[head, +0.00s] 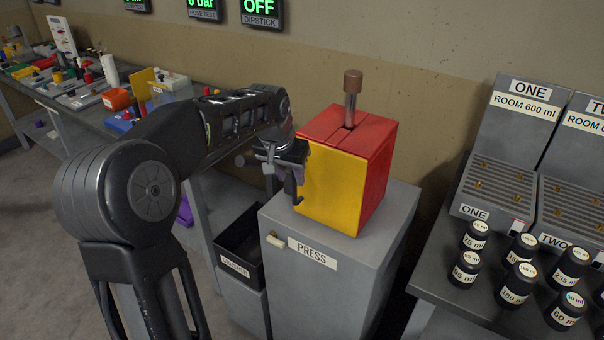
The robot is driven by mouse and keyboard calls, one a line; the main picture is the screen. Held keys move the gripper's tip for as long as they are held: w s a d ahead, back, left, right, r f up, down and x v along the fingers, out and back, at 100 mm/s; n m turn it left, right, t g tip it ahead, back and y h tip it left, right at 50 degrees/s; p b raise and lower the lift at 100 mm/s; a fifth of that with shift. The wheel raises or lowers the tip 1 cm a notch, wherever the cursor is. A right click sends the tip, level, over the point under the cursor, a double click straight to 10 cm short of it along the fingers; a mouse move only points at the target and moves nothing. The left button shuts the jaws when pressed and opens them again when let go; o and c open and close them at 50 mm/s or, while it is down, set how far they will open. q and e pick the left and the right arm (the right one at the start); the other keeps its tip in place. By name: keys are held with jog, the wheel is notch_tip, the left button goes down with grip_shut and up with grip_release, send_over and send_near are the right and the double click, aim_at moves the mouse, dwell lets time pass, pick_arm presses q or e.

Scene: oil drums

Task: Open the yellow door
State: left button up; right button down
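The yellow door (329,189) is the front face of a red box (378,174) standing on a grey cabinet labelled PRESS (345,262). The door looks closed, flush with the box. My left arm comes in from the left, and its gripper (291,186) is at the door's left edge, overlapping it in the picture. The gripper's fingers are small and dark, so I cannot tell whether they are open, shut or touching the door. Any door handle is hidden or too small to see. My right gripper is out of view.
A brown-topped lever (351,96) rises from the box's top. A dark open bin (240,255) stands left of the cabinet. A cluttered workbench (128,130) runs along the left. Several black weights (518,283) stand on the right table near grey racks (497,190).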

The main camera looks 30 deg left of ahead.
aim_at(293, 184)
pick_arm(q)
jog(key=shift+w+a+r, duration=0.15)
jog(key=shift+a+r, duration=0.05)
jog(key=shift+r, duration=0.15)
jog(key=shift+w+f, duration=0.1)
jog(key=shift+w, duration=0.05)
jog(key=shift+p+x, duration=0.7)
jog(key=shift+x, duration=3.15)
jog(key=shift+c, duration=0.5)
grip_shut()
